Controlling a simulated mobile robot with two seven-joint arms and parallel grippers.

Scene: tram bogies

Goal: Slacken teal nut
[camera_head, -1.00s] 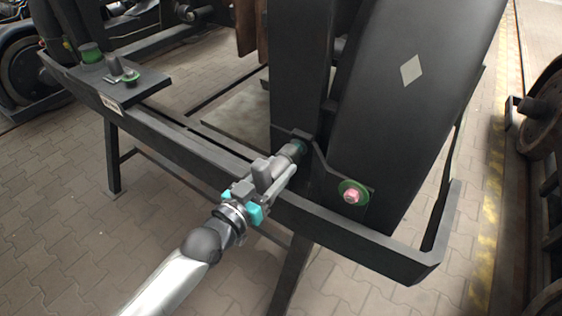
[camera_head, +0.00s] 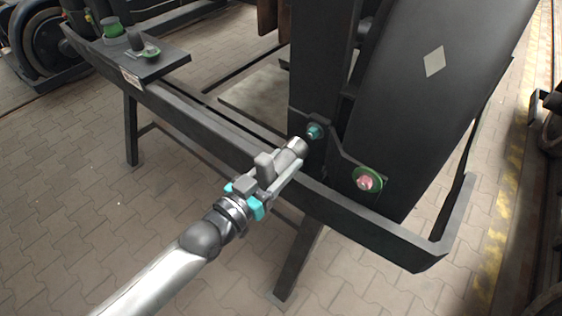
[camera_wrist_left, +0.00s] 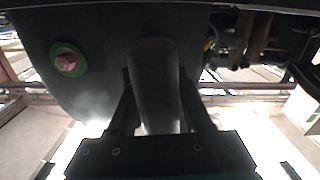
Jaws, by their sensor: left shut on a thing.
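The teal nut (camera_head: 314,131) sits on a dark bracket at the foot of an upright post. My left gripper (camera_head: 279,172) comes in from the lower left, shut on a grey power tool (camera_head: 297,147) with a round socket end. The socket end points at the teal nut and stands a little short of it, with a small gap. In the left wrist view the tool (camera_wrist_left: 155,85) is a dark rounded body between the fingers, and it hides the teal nut. My right gripper is not in view.
A pink nut on a green ring (camera_head: 368,181) sits to the right on the same bracket; it also shows in the left wrist view (camera_wrist_left: 66,62). A dark frame rail (camera_head: 360,220) runs below. A small shelf (camera_head: 160,66) at upper left bears green-based parts.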

